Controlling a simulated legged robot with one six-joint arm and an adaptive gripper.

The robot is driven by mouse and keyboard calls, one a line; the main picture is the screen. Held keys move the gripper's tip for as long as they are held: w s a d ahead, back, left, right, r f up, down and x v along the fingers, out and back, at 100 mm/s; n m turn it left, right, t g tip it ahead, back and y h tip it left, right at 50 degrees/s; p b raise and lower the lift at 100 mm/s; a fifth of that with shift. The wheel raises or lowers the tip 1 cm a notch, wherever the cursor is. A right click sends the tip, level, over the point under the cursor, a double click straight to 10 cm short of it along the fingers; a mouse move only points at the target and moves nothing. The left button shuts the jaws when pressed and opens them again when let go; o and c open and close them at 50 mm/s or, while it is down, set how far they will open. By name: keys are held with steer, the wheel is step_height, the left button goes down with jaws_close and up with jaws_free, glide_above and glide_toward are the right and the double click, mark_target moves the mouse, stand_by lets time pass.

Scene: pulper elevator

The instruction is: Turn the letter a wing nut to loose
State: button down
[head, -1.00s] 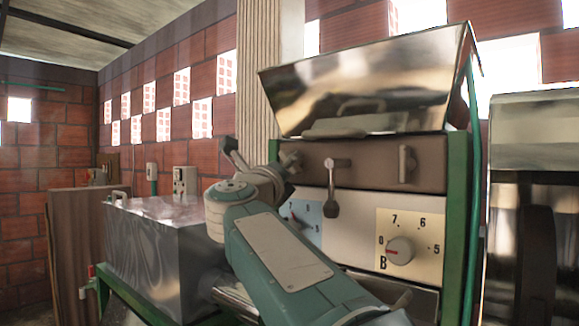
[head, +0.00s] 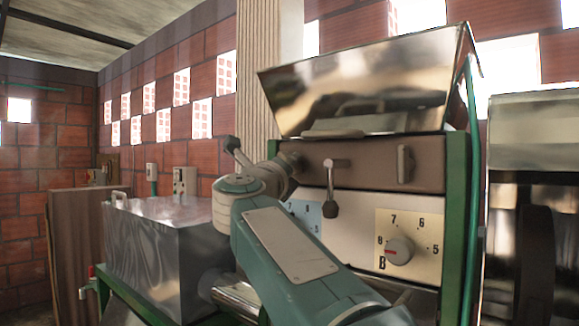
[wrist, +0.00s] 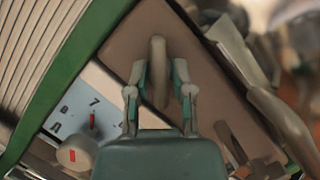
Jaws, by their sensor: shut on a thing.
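The letter A wing nut (wrist: 158,52) is a tan upright tab on the brown panel (wrist: 120,45) in the wrist view. My gripper (wrist: 160,78) is shut on it, with one finger on each side of the tab. In the head view my arm hides this wing nut and most of my gripper. The blue dial plate (wrist: 92,95) with its round knob (wrist: 75,153) lies at lower left in the wrist view. The matching wing nut (head: 405,164) on the B side stands upright at the right end of the panel.
A lever with a dark knob (head: 331,188) hangs between the two wing nuts, close to my gripper. A metal hopper (head: 365,92) overhangs the panel. The B dial (head: 398,250) is below right. A metal box (head: 160,245) stands to the left.

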steer(key=shift+w+f+n+g+y, duration=0.15)
steer(key=shift+n+y, duration=0.3)
steer(key=shift+n, duration=0.65)
steer(key=shift+s+n+g+y, duration=0.1)
steer(key=shift+n+g+y, duration=0.25)
steer(key=shift+n, duration=0.75)
steer(key=shift+w, duration=0.1)
steer(key=c, duration=0.5)
jaws_free()
steer(key=shift+a, duration=0.1)
steer(key=shift+s, duration=0.2)
steer(key=v, duration=1.1)
steer(key=shift+s+a+f, duration=0.15)
steer(key=shift+s+a, duration=0.05)
steer(key=shift+s, duration=0.05)
